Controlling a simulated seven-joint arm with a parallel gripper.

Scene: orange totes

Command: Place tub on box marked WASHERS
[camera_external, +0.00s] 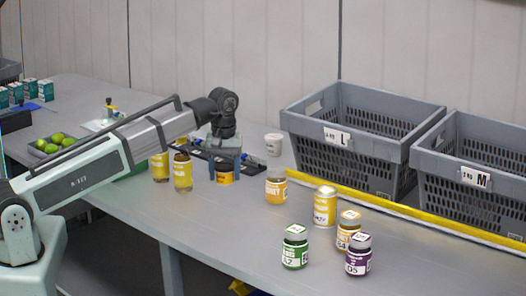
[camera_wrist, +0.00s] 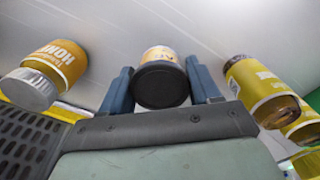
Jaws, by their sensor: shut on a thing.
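My gripper (camera_external: 225,178) is low over the table, left of centre in the external view. In the wrist view my gripper (camera_wrist: 162,85) has its two blue fingers on either side of a small tub with a black lid (camera_wrist: 160,85) and an orange-yellow label. It is shut on this tub, which shows in the external view as a dark-lidded orange tub (camera_external: 225,175). I cannot tell whether it touches the table. No box with a readable WASHERS mark shows; small teal-and-white boxes (camera_external: 30,91) stand at the far left, their print too small to read.
Two amber bottles (camera_external: 182,172) stand just left of my gripper. A honey jar (camera_external: 276,190) and several other jars (camera_external: 325,206) stand to the right. Grey crates marked L (camera_external: 338,137) and M (camera_external: 476,177) stand behind a yellow strip. A fruit tray (camera_external: 55,147) is at left.

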